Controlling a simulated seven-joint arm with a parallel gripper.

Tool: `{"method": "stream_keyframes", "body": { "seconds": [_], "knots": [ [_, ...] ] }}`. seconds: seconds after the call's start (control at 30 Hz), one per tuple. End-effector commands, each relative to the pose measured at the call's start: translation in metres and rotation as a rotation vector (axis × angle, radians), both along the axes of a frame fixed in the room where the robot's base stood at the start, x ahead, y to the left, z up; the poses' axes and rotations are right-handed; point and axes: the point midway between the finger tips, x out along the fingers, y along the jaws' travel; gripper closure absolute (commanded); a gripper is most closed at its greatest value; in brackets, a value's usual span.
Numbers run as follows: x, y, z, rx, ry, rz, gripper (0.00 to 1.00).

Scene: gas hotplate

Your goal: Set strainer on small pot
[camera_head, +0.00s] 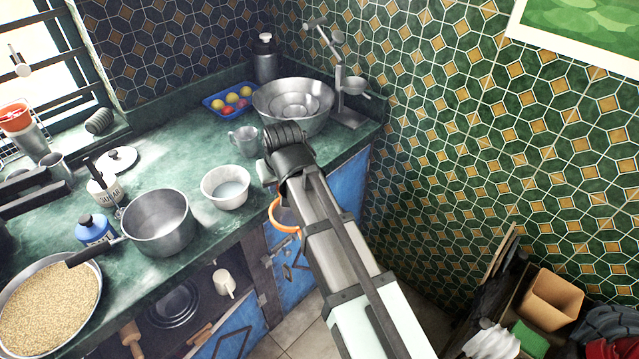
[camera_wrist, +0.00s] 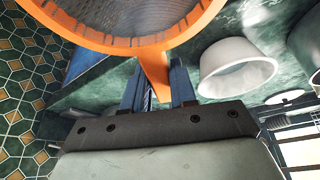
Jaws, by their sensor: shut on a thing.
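The strainer is orange-rimmed. In the wrist view the strainer (camera_wrist: 160,48) fills the top, with dark mesh inside its rim. My gripper (camera_wrist: 157,84) is shut on its orange handle, between the two fingers. In the head view only part of the orange strainer (camera_head: 276,214) shows, left of my arm and in front of the counter edge; my fingers are hidden there. The grey metal pot (camera_head: 158,236) with a dark handle stands on the green counter, left of the strainer and apart from it. A grey rounded side at the wrist view's right edge may be this pot.
A white bowl (camera_head: 226,190) stands between the pot and my arm. A grey mug (camera_head: 246,143), a large metal bowl (camera_head: 283,112) and a blue tray (camera_head: 213,113) are behind.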

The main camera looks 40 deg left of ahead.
Motion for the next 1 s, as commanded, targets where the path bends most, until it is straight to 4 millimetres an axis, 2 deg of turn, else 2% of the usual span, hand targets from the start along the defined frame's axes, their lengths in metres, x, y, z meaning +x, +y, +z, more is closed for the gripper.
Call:
{"method": "stream_keyframes", "body": {
  "seconds": [0.03, 0.2, 0.7, 0.87, 1.0],
  "knots": [
    [-0.015, 0.015, 0.003, 0.0, 0.0, 0.028, 1.0],
    [-0.064, 0.053, 0.01, 0.0, 0.0, 0.106, 1.0],
    [-0.21, 0.151, 0.037, 0.0, 0.0, 0.294, 1.0],
    [-0.243, 0.184, 0.049, 0.0, 0.001, 0.319, 1.0],
    [-0.241, 0.217, 0.059, 0.0, 0.0, 0.291, 1.0]
  ]
}}
